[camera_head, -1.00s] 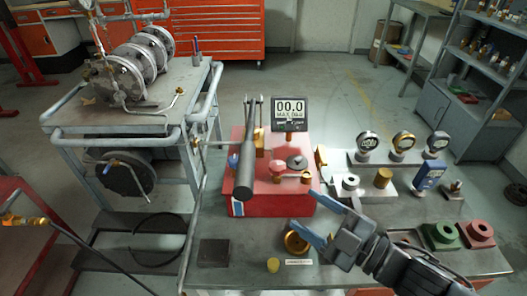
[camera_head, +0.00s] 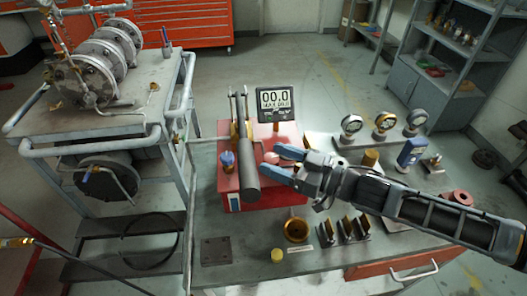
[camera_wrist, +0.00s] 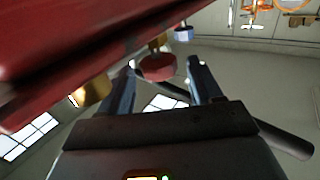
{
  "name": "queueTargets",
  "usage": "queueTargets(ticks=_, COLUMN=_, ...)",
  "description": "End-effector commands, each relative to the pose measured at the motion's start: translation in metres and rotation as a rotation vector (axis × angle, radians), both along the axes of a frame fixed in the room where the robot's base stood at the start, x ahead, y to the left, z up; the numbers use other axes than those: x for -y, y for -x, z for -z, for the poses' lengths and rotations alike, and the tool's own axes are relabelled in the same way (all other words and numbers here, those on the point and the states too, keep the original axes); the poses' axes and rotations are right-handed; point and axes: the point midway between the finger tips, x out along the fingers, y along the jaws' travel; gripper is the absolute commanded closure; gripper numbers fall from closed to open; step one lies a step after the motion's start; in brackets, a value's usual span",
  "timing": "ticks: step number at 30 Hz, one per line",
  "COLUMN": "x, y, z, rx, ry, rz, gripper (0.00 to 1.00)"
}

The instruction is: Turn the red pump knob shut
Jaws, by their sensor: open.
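The red knob (camera_head: 271,158) is on the pump's top, partly hidden by my gripper in the head view. In the wrist view the round red knob (camera_wrist: 158,68) shows between the two fingers. My gripper (camera_head: 276,161) is open, its blue fingers pointing left at the knob. In the wrist view the fingers (camera_wrist: 162,68) stand apart on either side of the knob; I cannot tell whether they touch it.
The black lever is just left of my fingers. A blue knob (camera_head: 228,161) is left of the lever. A brass knob (camera_wrist: 91,90) is near the left finger. Several gauges (camera_head: 385,123) stand at the right. A brass ring (camera_head: 296,229) and metal brackets (camera_head: 355,228) are in front.

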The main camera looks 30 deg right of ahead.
Motion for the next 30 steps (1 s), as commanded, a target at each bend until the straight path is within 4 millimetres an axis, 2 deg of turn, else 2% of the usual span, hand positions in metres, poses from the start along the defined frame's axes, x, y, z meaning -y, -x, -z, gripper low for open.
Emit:
queueTargets(ticks=3, x=-0.012, y=-0.014, z=-0.001, rx=-0.001, ry=-0.001, rz=-0.002, gripper=0.36)
queueTargets(ticks=9, x=-0.021, y=-0.027, z=-0.001, rx=0.0, ry=0.0, rz=0.0, gripper=0.36)
queueTargets(ticks=20, x=-0.023, y=-0.03, z=0.0, rx=0.001, ry=0.001, rz=0.001, gripper=0.36)
queueTargets(ticks=30, x=-0.023, y=-0.03, z=0.0, rx=0.001, ry=0.001, rz=0.0, gripper=0.69)
